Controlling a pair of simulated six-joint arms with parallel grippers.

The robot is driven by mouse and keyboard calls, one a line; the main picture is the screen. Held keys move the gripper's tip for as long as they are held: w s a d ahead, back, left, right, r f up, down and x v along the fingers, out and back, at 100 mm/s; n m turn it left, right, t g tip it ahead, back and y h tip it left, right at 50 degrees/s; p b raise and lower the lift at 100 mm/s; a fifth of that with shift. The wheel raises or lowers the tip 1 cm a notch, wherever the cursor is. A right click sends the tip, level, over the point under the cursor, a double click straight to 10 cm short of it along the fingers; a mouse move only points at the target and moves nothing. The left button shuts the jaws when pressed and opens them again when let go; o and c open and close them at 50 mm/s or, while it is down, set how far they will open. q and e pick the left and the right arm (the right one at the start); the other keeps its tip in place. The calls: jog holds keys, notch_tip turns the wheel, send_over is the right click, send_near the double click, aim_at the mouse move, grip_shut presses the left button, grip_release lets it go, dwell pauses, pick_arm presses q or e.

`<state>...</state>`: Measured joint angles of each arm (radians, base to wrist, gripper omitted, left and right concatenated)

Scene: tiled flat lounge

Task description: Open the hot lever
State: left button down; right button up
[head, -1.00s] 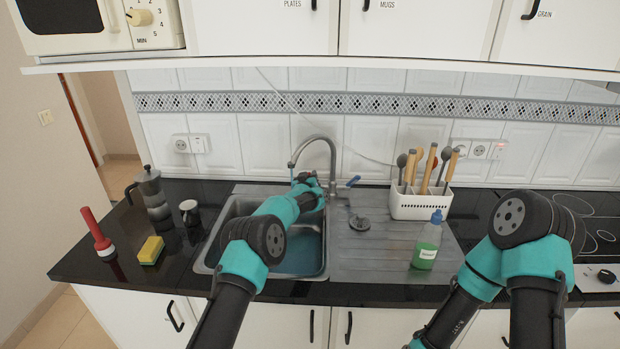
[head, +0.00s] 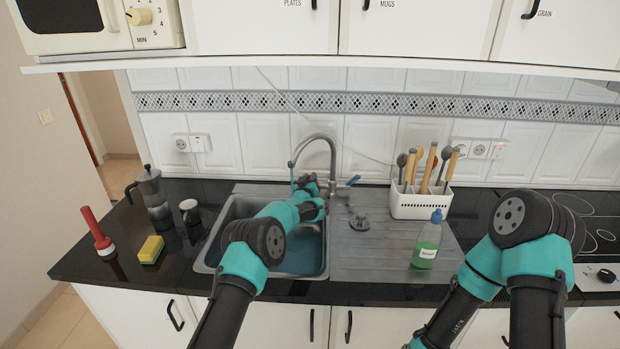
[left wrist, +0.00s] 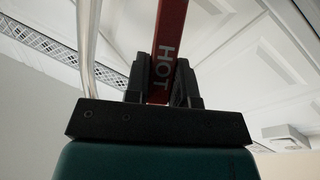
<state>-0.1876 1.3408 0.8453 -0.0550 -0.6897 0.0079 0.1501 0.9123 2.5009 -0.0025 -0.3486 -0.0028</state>
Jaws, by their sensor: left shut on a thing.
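The hot lever (left wrist: 168,45) is a red bar marked HOT in the left wrist view. My left gripper (left wrist: 162,80) is shut on it, with one dark finger on each side. In the head view my left gripper (head: 309,183) is at the tap, and the red lever is mostly hidden there. The grey tap (head: 331,150) arches over the sink, and a thin bluish streak shows below its spout. A blue lever (head: 353,181) is on the tap's right side. My right arm is at the lower right; its gripper is out of view.
The sink (head: 232,212) has a blue-looking bottom. A soap bottle (head: 427,243) and a plug (head: 359,222) are on the drainboard, with a utensil rack (head: 420,204) behind. A moka pot (head: 152,196), mug (head: 190,213), yellow sponge (head: 151,250) and red-handled plunger (head: 96,231) stand left.

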pick_arm(q)
jog(key=shift+s+f+m+t, duration=0.15)
jog(key=shift+s+f+t, duration=0.15)
jog(key=shift+t, duration=0.35)
jog(key=shift+s+f+m+t, duration=0.15)
jog(key=shift+s+f+t, duration=0.15)
jog(key=shift+t, duration=0.35)
jog(key=c, duration=1)
grip_release()
jog(key=shift+o, duration=0.2)
jog(key=shift+s, duration=0.1)
jog(key=v, duration=1.1)
jog(key=shift+s+a+f, duration=0.15)
jog(key=shift+s+a, duration=0.05)
jog(key=shift+s, duration=0.15)
